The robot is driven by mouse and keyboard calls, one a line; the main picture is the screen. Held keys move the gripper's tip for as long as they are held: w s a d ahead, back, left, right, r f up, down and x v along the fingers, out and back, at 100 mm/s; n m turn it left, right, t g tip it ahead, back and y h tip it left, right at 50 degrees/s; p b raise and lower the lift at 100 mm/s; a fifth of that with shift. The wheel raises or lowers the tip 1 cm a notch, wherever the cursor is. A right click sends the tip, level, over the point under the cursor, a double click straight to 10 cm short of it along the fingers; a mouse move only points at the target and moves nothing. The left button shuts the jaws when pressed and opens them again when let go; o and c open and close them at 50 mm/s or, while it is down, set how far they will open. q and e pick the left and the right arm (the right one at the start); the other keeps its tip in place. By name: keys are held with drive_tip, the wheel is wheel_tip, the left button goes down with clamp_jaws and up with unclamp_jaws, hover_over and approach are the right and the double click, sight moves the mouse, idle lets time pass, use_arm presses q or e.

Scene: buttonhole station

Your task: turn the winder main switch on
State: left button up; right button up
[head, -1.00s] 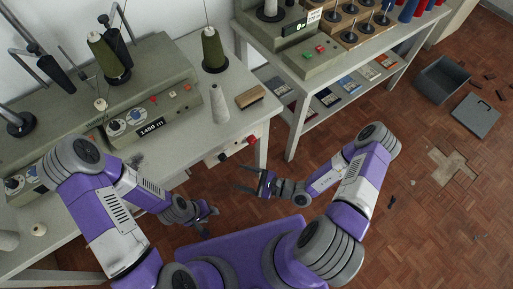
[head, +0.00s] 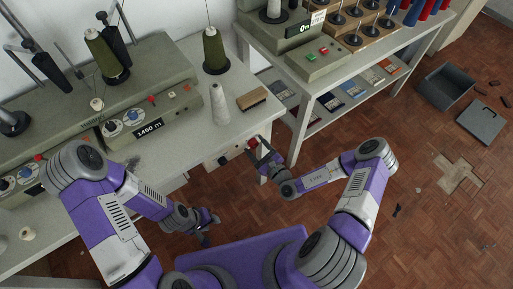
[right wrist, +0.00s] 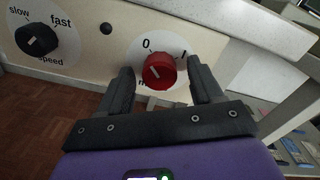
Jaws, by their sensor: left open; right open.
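The winder main switch is a red rotary knob (right wrist: 158,72) on a white round dial marked 0 at upper left and I at right. A pale mark on the knob slants toward the 0. Lettering below the dial is mostly hidden. In the head view the red knob (head: 252,143) is on the front of the grey table, partly covered by my right gripper (head: 261,153). In the right wrist view my right gripper (right wrist: 161,74) is open, one finger on each side of the knob, with gaps visible. My left gripper (head: 209,228) is open and empty, low beside the table.
A black speed knob (right wrist: 37,40) sits left of the switch. The winder (head: 140,110), a white cone (head: 219,104) and a brush (head: 252,97) are on the table (head: 190,150). A second bench (head: 330,75) stands to the right.

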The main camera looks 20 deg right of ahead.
drive_tip(key=c, duration=1.1)
drive_tip(key=shift+o, duration=0.2)
